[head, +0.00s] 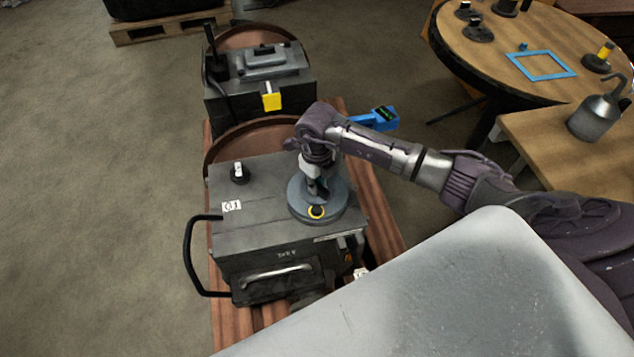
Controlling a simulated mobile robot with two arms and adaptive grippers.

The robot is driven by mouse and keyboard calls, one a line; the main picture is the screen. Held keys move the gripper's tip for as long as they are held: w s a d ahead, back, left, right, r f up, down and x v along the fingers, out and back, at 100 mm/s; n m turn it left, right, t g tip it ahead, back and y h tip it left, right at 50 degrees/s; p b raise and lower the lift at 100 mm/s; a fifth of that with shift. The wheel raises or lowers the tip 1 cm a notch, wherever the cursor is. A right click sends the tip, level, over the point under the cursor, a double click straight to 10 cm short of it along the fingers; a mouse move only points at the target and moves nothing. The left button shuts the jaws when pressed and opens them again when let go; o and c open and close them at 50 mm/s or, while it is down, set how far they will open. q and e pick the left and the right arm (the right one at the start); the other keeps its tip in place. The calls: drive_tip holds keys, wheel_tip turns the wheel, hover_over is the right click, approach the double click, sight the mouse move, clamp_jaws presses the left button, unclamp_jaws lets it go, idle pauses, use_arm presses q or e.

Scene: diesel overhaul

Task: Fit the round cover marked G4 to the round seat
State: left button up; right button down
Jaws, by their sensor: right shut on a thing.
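A round grey cover (299,203) is at the top right of the near dark grey engine box (265,225). No G4 mark can be read on it. A small yellow ring with a dark centre (316,212) shows at its front edge. My right gripper (318,187) points down over the middle of the cover and is shut on it; the fingers hide the part they grip. The round seat cannot be told apart beneath the cover, and I cannot tell whether the cover rests flat or is slightly raised. My left gripper is not in view.
A black bar handle (189,255) sticks out left. A second box (259,75) stands behind. A round table (490,50) with parts is at upper right.

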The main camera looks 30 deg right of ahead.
idle(0.4)
drive_tip(key=c, duration=1.1)
unclamp_jaws()
drive_tip(key=shift+o, duration=0.5)
wheel_tip(320, 180, up, 12)
